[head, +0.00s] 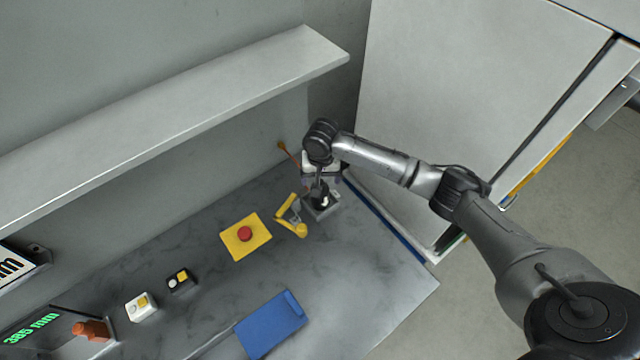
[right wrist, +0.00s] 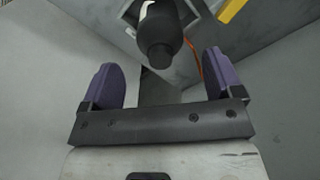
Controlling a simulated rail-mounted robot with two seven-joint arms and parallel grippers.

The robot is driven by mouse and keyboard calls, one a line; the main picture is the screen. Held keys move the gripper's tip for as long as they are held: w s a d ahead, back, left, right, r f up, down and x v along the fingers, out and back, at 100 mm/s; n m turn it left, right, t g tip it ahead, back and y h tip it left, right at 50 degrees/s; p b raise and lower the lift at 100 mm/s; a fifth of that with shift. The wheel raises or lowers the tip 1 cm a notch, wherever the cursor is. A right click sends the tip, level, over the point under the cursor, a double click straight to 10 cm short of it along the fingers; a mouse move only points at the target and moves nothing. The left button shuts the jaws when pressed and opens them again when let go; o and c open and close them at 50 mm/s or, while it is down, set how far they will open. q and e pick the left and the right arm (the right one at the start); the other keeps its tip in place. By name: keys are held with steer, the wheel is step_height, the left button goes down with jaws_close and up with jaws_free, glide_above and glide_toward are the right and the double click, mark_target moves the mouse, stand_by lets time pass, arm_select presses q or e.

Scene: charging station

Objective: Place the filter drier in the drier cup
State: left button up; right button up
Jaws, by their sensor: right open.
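The filter drier, a black cylinder with a narrower neck (right wrist: 162,35), shows at the top middle of the right wrist view. In the head view it is a small dark shape (head: 322,199) at the far corner of the bench. It appears to stand in a grey square holder, likely the drier cup (head: 323,213); its seating depth is hidden. My right gripper (head: 320,180) is just above it. In the right wrist view its purple fingers (right wrist: 162,78) are open, with nothing between the pads, and the drier's neck lies beyond them. My left gripper is not in view.
A yellow bracket (head: 290,216) stands close left of the holder. A yellow plate with a red button (head: 246,235), a blue tray (head: 270,323) and small switch boxes (head: 141,307) lie farther left. A shelf (head: 180,105) overhangs the bench. A white cabinet (head: 450,100) stands right.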

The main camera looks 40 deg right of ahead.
step_height(320, 180, up, 5)
steer(key=shift+f, duration=0.1)
stand_by(0.7)
stand_by(0.7)
